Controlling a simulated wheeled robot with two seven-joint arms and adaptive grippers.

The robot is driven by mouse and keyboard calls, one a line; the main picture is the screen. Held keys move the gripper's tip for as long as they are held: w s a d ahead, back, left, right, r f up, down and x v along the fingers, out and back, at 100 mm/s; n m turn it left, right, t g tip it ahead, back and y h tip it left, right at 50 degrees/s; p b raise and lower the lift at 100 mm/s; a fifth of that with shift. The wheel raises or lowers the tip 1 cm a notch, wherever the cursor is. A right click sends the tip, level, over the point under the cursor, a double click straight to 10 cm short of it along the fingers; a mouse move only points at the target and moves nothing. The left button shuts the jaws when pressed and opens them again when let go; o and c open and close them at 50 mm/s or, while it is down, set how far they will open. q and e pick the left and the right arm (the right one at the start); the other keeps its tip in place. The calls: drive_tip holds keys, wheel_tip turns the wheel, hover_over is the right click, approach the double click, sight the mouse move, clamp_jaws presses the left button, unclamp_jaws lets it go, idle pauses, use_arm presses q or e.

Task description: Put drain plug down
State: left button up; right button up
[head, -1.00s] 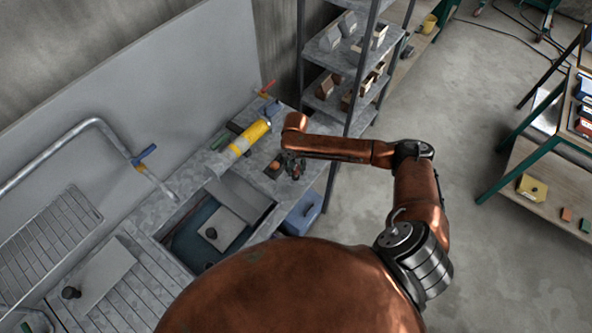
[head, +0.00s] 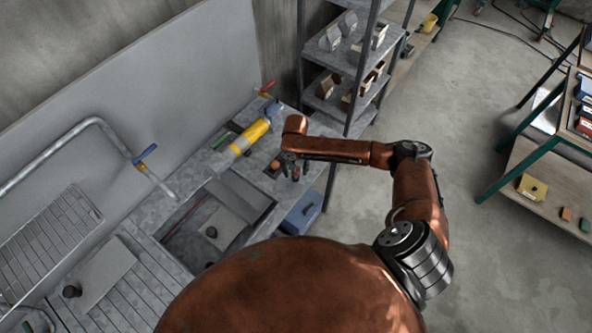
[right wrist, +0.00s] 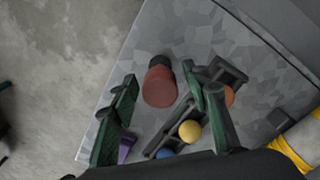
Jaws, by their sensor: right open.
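The drain plug appears to be the red-brown tapered piece with a dark end (right wrist: 160,84) in the right wrist view, on the grey worktop. In the head view it is a small reddish spot (head: 295,174). My right gripper (right wrist: 161,77) is open, with its green-black fingers on either side of the plug and a gap to each. In the head view the right gripper (head: 294,167) is low over the counter's right end. The sink basin (head: 178,246) is left of it, partly covered by grey boards. My left gripper is not in view.
A dark holder (right wrist: 172,137) with a yellow ball (right wrist: 190,131), a blue ball (right wrist: 165,153) and an orange ball (right wrist: 229,96) is close beside the right finger. A yellow cylinder (head: 250,137) lies behind. The counter edge and a shelf rack (head: 352,90) are nearby.

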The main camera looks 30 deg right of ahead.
wheel_tip(320, 180, up, 12)
drive_tip(key=shift+b, duration=0.3)
idle(0.3)
